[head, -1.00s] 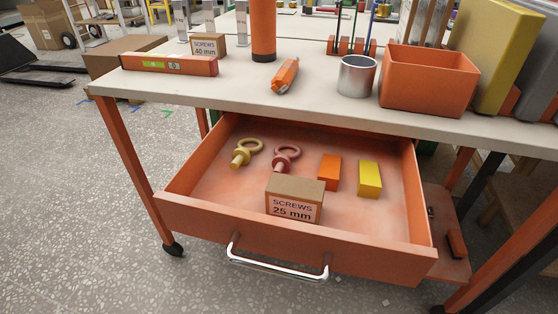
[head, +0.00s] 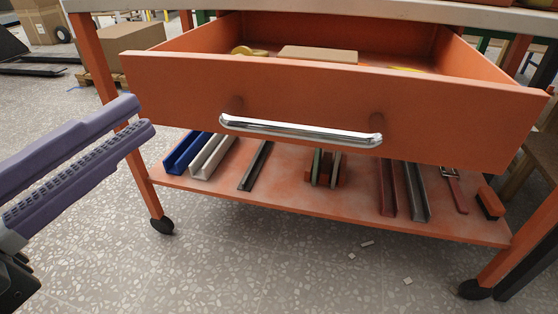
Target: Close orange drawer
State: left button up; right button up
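The orange drawer (head: 330,105) is pulled out of the workbench, and its front panel faces me. A chrome bar handle (head: 300,131) runs across the front. Inside, the top of a cardboard box (head: 318,54) and parts of yellow items show; the rest is hidden by the front panel. My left gripper (head: 134,120) is at the left edge of the view, left of the drawer front and not touching it. Its two purple fingers are parted by a narrow gap with nothing between them. My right gripper is not in view.
A lower orange shelf (head: 290,205) holds blue, grey and dark channels and a brush (head: 490,203). The bench legs stand on casters (head: 163,225). Small white scraps lie on the speckled floor (head: 230,270), which is mostly clear in front.

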pick_arm(q)
jog(key=s+d+f+m+g+h+b, duration=0.1)
jog(key=s+f+m+g+h, duration=0.1)
jog(key=s+d+f+m+g+h+b, duration=0.1)
jog(key=s+f+m+g, duration=0.1)
jog(key=m, duration=0.1)
jog(key=s+d+f+m+g+h+b, duration=0.1)
jog(key=s+f+m+g+h, duration=0.1)
jog(key=m, duration=0.1)
jog(key=shift+s+d+f+h, duration=0.2)
jog(key=shift+d+h, duration=0.1)
jog(key=shift+d, duration=0.1)
grip_shut()
jog(key=m, duration=0.1)
send_near(359, 145)
jog(key=d, duration=0.4)
jog(key=shift+w+d+r, duration=0.1)
jog(key=shift+w+d, duration=0.05)
jog(key=shift+w, duration=0.35)
jog(key=shift+w+d+r, duration=0.1)
jog(key=shift+w+d, duration=0.05)
jog(key=shift+w, duration=0.35)
jog(key=shift+w+d+r, duration=0.15)
jog(key=shift+w, duration=0.4)
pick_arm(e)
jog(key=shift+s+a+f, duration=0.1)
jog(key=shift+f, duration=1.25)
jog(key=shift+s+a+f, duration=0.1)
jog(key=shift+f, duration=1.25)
